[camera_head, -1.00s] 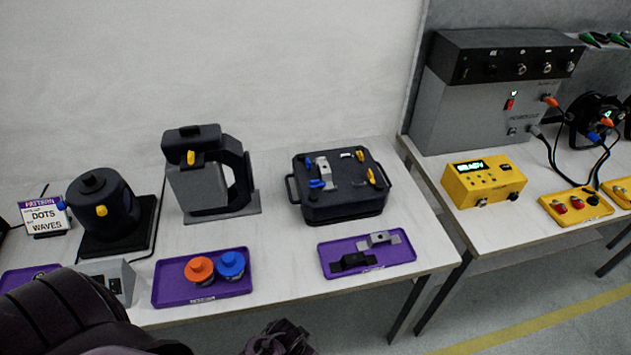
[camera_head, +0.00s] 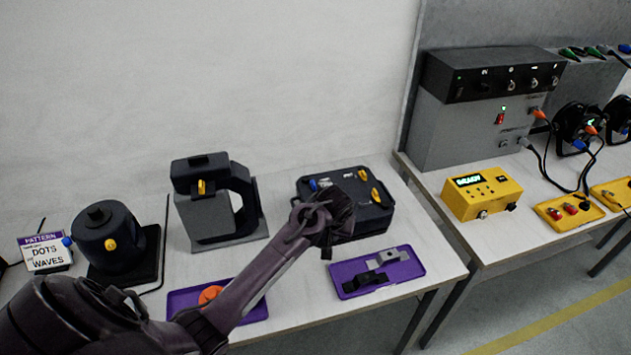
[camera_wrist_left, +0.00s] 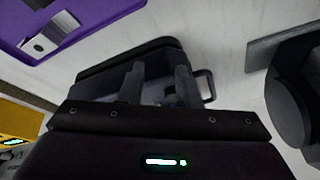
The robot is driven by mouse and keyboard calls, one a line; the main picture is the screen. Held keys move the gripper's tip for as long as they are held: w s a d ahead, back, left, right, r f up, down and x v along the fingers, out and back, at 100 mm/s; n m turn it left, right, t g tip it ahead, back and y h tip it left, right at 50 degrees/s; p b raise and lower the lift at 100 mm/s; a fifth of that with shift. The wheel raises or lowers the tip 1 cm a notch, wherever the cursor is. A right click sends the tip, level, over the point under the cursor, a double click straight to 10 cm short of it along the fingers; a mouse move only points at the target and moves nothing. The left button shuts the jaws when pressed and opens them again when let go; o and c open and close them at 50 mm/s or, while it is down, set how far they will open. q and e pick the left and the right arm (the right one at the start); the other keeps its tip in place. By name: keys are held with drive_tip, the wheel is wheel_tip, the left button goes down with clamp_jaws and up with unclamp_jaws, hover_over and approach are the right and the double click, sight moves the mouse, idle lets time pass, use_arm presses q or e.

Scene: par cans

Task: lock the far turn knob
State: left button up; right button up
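The black case (camera_head: 370,222) sits at the back right of the near table, with yellow turn knobs on its top. The farther yellow knob (camera_head: 362,175) is near the back edge, and another yellow knob (camera_head: 375,195) is closer to me. My left gripper (camera_head: 338,218) is over the front left of the case and hides part of its top. In the left wrist view, its two fingers (camera_wrist_left: 158,82) are apart with nothing clearly between them, in front of the case (camera_wrist_left: 120,72). The knobs cannot be made out there. My right gripper is not in view.
A purple tray (camera_head: 408,270) with a grey and a black part lies in front of the case. A grey stand with a dark clamp-shaped body (camera_head: 188,172) is left of the case. Another purple tray (camera_head: 256,312) is partly under my arm. A second table stands at right.

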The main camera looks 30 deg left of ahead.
sight(314, 183)
use_arm(q)
drive_tip(key=w+a+r+n, duration=0.1)
drive_tip(key=w, duration=0.1)
drive_tip(key=w+a+r, duration=0.1)
drive_tip(key=w+a, duration=0.1)
drive_tip(key=w+a+r+n, duration=0.1)
drive_tip(key=w+a, duration=0.1)
drive_tip(key=w, duration=0.1)
drive_tip(key=shift+w+a+r+n+y, duration=0.1)
drive_tip(key=shift+a+r+n+y, duration=0.1)
drive_tip(key=shift+r+n+y, duration=0.15)
drive_tip(key=w+a+r+n, duration=0.3)
drive_tip(key=w+a+r, duration=0.1)
drive_tip(key=w+a, duration=0.15)
drive_tip(key=shift+s+a+b+x, duration=0.15)
drive_tip(key=shift+b+x, duration=0.15)
drive_tip(key=shift+x, duration=1.5)
drive_tip(key=shift+s+a+b+x, duration=0.15)
drive_tip(key=shift+b+x, duration=0.1)
drive_tip(key=shift+x, duration=1.55)
drive_tip(key=shift+c, duration=0.4)
clamp_jaws()
